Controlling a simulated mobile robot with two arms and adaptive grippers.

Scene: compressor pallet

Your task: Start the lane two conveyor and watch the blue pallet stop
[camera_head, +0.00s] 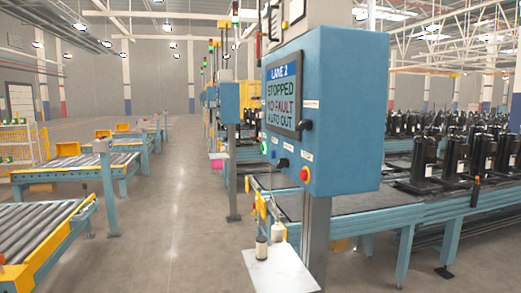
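A blue control box (345,110) on a grey post stands right of centre. Its screen (284,95) reads LANE 2, STOPPED, NO FAULT, AUTO OUT. Below the screen are a lit green button (264,147), a dark switch (283,162) and a red button (304,174). A conveyor (400,212) with blue side rails runs behind the box. Black compressors (425,163) stand close together on it at the right. I cannot make out a blue pallet. The box and post hide part of the conveyor. Neither of my grippers is in view.
A small white shelf (280,272) below the box holds two small containers. Roller conveyors (35,230) with yellow ends line the left side. More blue boxes (229,102) stand farther back. The grey aisle floor (165,215) between is clear.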

